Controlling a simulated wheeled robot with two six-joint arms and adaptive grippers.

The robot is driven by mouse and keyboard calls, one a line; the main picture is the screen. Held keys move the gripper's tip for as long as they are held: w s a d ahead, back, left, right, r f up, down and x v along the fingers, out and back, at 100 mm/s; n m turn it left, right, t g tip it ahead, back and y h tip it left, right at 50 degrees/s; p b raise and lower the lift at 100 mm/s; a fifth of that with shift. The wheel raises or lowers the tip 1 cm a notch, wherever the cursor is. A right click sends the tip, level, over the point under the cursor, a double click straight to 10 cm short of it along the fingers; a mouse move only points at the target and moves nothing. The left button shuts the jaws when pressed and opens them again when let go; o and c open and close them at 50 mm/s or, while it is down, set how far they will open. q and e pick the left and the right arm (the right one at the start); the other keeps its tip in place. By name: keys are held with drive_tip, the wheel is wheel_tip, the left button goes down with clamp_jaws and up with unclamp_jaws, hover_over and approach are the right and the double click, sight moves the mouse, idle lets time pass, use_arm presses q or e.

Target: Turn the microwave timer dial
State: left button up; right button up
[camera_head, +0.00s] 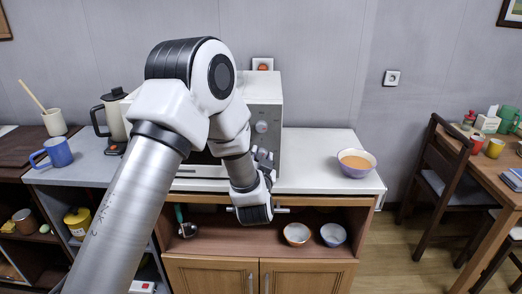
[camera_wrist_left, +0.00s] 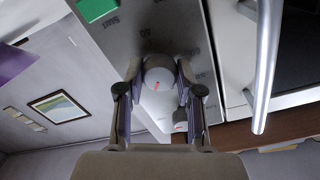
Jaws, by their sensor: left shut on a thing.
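The white microwave (camera_head: 262,92) stands on the counter against the wall, partly hidden behind my left arm. My left gripper (camera_head: 263,156) is at the lower right of its front panel. In the left wrist view, the gripper (camera_wrist_left: 160,82) has its two fingers closed on either side of the round white timer dial (camera_wrist_left: 159,77), which bears a small red mark. Scale numbers are printed around this dial. A second dial (camera_wrist_left: 180,117) sits beyond the fingertips; it also shows above the gripper in the head view (camera_head: 261,126). My right gripper is not in view.
A green start button (camera_wrist_left: 96,10) and the bar-shaped door handle (camera_wrist_left: 266,70) are close to my left gripper. A bowl of orange content (camera_head: 357,162) stands right of the microwave; a kettle (camera_head: 115,118) stands left. Counter between microwave and bowl is clear.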

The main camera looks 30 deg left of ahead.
use_arm(q)
drive_tip(key=m+p, duration=0.2)
drive_tip(key=m, duration=0.1)
drive_tip(key=m+p, duration=0.2)
drive_tip(key=shift+r, duration=0.25)
drive_tip(key=shift+f+m+p, duration=0.2)
drive_tip(key=shift+m+p, duration=1.1)
drive_tip(key=shift+m, duration=1)
drive_tip(key=o, duration=1.2)
drive_tip(key=shift+d, duration=0.1)
drive_tip(key=shift+c, duration=0.2)
drive_tip(key=shift+y, duration=0.3)
drive_tip(key=v, duration=1.2)
drive_tip(key=shift+r, duration=0.15)
